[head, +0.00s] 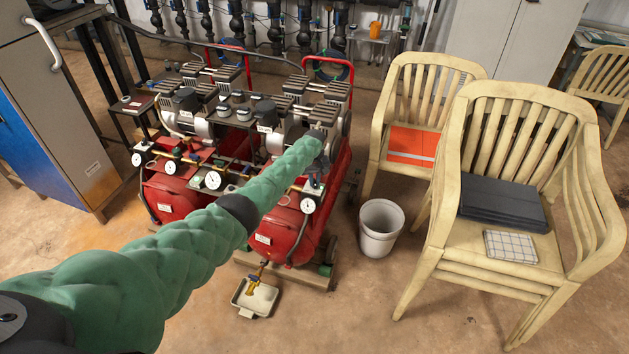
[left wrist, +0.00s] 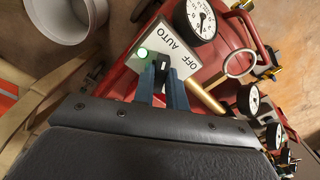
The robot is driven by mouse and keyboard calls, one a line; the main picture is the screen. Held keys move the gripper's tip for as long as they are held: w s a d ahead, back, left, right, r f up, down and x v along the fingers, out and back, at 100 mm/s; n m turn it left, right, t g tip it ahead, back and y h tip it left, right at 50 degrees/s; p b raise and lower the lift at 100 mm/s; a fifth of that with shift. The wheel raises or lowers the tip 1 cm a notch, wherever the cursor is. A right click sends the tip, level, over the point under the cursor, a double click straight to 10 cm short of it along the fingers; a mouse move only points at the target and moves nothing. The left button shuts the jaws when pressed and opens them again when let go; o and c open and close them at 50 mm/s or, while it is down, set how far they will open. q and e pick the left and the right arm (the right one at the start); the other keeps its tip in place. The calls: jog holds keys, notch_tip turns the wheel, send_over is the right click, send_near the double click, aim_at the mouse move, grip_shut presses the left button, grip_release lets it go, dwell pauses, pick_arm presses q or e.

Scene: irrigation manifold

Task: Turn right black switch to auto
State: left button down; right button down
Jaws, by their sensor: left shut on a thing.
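The right black switch (left wrist: 163,62) sits on a small pale plate (left wrist: 183,48) marked OFF and AUTO, on the red compressor. A green lamp (left wrist: 143,53) glows beside it. My left gripper (left wrist: 166,82) has its two blue-grey fingers shut on the black switch, one on each side. In the head view my left gripper (head: 316,178) is at the front right of the compressor (head: 290,232), and the arm hides part of it. The fingers partly cover the switch, and I cannot tell for sure which word it points to. My right gripper is in neither view.
Pressure gauges (head: 307,205) and brass fittings stand close around the switch. A white bucket (head: 380,228) and wooden chairs (head: 425,262) are to the right. A small tray (head: 255,299) lies on the floor in front. The floor between bucket and tray is clear.

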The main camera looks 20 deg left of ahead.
aim_at(315, 182)
pick_arm(q)
jog(key=c, duration=1.4)
grip_release()
jog(key=shift+c, duration=0.2)
